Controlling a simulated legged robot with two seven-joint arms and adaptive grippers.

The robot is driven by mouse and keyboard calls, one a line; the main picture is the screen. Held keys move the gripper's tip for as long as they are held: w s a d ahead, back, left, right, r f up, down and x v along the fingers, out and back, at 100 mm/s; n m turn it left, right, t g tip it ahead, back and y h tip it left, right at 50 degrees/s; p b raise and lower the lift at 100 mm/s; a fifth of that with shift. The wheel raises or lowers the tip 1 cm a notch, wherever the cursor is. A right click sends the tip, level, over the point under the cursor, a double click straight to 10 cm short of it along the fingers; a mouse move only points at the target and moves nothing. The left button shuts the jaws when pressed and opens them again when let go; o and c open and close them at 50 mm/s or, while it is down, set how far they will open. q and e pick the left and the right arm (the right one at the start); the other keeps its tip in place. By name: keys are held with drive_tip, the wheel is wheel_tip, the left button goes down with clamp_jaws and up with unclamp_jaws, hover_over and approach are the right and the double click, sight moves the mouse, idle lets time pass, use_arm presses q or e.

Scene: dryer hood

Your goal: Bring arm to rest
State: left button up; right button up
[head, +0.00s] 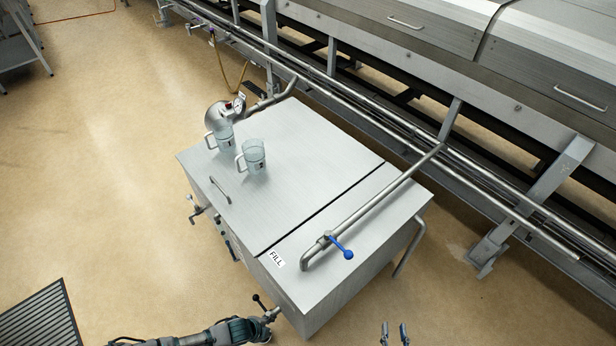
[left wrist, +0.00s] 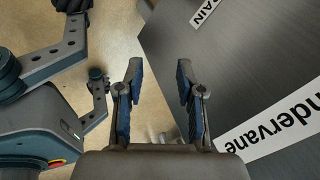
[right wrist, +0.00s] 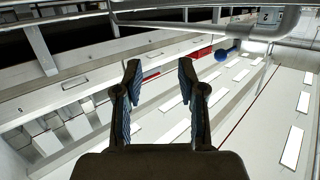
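My left arm reaches in from the bottom left of the head view, and its gripper end (head: 270,314) is by the near side of the steel tank (head: 330,220). In the left wrist view the left gripper (left wrist: 157,80) has its fingers apart with nothing between them. A grey panel with labels (left wrist: 245,75), partly reading "AIN" and "ndervane", is to its right. My right gripper (head: 395,334) shows only its fingertips at the bottom of the head view, right of the tank. In the right wrist view the right gripper (right wrist: 158,85) is open, empty and pointing toward far fixtures.
Two clear jugs (head: 222,137) (head: 252,156) stand on the tank top. A pipe with a blue valve handle (head: 341,247) crosses its right part. The long steel machine (head: 450,60) runs behind.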

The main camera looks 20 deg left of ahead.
use_arm(q)
drive_tip(key=s+d+r+n+p, duration=0.1)
drive_tip(key=d+r+n+p, duration=0.2)
drive_tip(key=n+p, duration=0.2)
drive_tip(key=s+f+n+g+y+p, duration=0.2)
drive_tip(key=s+n+p, duration=0.3)
drive_tip(key=s+n, duration=0.5)
drive_tip(key=s, duration=0.4)
drive_tip(key=shift+s+d+g, duration=0.2)
drive_tip(key=shift+s+g, duration=0.1)
drive_tip(key=shift+g, duration=0.1)
use_arm(e)
drive_tip(key=s+d+f+g+h, duration=0.1)
drive_tip(key=s+d+f+g, duration=0.3)
drive_tip(key=s+f+g, duration=0.3)
drive_tip(key=s+d+f+g+h, duration=0.2)
drive_tip(key=s+d+f+g, duration=0.2)
drive_tip(key=s+f, duration=1)
drive_tip(key=s+g, duration=0.1)
drive_tip(key=g, duration=0.2)
drive_tip(key=shift+s+h, duration=0.25)
drive_tip(key=shift+h, duration=0.05)
drive_tip(key=shift+w, duration=0.15)
